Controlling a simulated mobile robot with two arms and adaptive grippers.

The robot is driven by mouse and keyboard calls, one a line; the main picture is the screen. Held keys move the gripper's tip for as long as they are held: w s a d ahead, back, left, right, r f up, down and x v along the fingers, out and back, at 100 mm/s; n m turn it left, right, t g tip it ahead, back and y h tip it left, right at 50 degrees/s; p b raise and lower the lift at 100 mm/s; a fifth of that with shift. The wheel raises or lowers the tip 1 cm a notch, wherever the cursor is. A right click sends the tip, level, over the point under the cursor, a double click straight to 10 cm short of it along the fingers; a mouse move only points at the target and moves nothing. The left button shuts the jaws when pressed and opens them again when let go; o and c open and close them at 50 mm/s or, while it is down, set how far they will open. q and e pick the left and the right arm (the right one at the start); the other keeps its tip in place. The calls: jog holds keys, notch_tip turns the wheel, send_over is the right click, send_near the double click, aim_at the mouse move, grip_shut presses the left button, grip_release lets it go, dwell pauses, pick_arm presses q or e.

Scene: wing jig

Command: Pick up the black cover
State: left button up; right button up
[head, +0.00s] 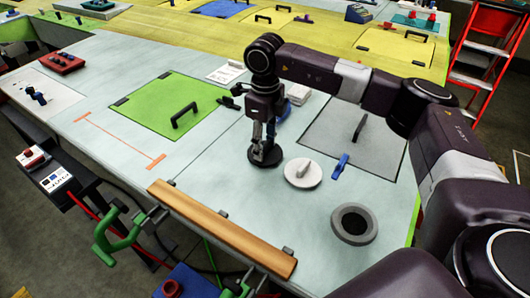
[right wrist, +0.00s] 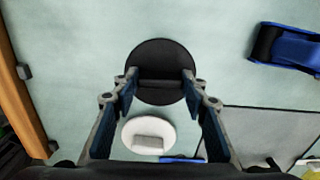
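The black cover (right wrist: 160,56) is a round black disc with a bar handle (right wrist: 160,84) across it. It lies on the pale tabletop and also shows in the head view (head: 255,158). My right gripper (right wrist: 160,76) points down over the cover, with its fingers spread and one fingertip near each end of the handle. I see no clear grip on the handle, and contact is hard to judge. In the head view my right gripper (head: 264,153) partly hides the cover. My left gripper is not in view.
A white round cover (head: 303,173) lies close to the right of the black one. A grey-rimmed round opening (head: 354,223) is near the front right. A wooden strip (head: 220,228) runs along the front edge. A blue clamp (head: 341,162) sits by the grey panel (head: 376,148).

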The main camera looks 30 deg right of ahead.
jog(key=shift+s+f, duration=0.25)
jog(key=shift+f, duration=0.15)
jog(key=c, duration=0.4)
jog(key=shift+o, duration=0.2)
jog(key=shift+w+r+b, duration=0.2)
jog(key=shift+r+b, duration=0.15)
jog(key=shift+r, duration=0.2)
notch_tip(320, 180, up, 10)
jog(key=b, duration=0.3)
notch_tip(320, 180, up, 9)
send_over(265, 145)
jog(key=shift+r, duration=0.1)
